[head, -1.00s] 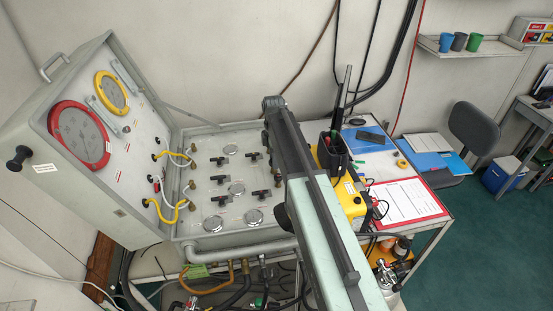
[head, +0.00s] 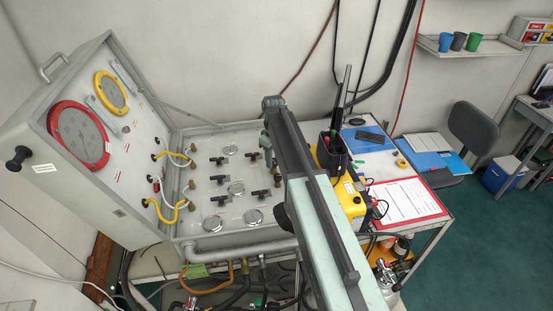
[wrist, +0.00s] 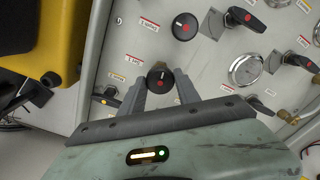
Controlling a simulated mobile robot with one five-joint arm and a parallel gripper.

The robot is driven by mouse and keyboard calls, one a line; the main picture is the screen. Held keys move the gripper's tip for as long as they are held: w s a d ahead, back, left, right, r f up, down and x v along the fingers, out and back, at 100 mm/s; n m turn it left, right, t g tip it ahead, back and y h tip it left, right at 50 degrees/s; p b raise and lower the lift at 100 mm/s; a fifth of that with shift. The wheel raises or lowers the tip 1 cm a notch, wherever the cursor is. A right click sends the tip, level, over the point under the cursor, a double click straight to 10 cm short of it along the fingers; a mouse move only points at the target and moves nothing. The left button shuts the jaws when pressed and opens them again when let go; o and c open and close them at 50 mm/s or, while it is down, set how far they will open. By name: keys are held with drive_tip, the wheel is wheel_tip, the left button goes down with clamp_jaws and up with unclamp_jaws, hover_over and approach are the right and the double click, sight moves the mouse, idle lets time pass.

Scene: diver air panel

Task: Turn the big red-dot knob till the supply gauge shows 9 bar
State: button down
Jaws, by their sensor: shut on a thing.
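In the wrist view a round black knob with a red dot (wrist: 160,76) sits on the pale panel between the fingers of my gripper (wrist: 160,84). The gripper is shut on this knob from its two sides. A second round black red-dot knob (wrist: 185,26) stands just beyond it, apart from the fingers. I cannot tell surely which is bigger. In the head view the upright panel carries a red-rimmed gauge (head: 80,137) and a yellow-rimmed gauge (head: 111,92). Which one is the supply gauge, and what they read, is too small to tell. My arm hides the gripper there.
Black lever handles with red dots (wrist: 244,17) stand near the knobs, and a small round gauge (wrist: 245,69) is to the right. A yellow case (head: 350,192) stands beside the panel under my arm. Yellow hoses (head: 166,208) loop at the panel's left.

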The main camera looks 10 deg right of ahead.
drive_tip(key=m, duration=0.6)
drive_tip(key=shift+w+a, duration=0.1)
drive_tip(key=shift+w, duration=0.05)
drive_tip(key=m, duration=0.6)
drive_tip(key=shift+m, duration=0.3)
drive_tip(key=m, duration=1.1)
drive_tip(key=shift+m, duration=0.5)
drive_tip(key=c, duration=0.9)
unclamp_jaws()
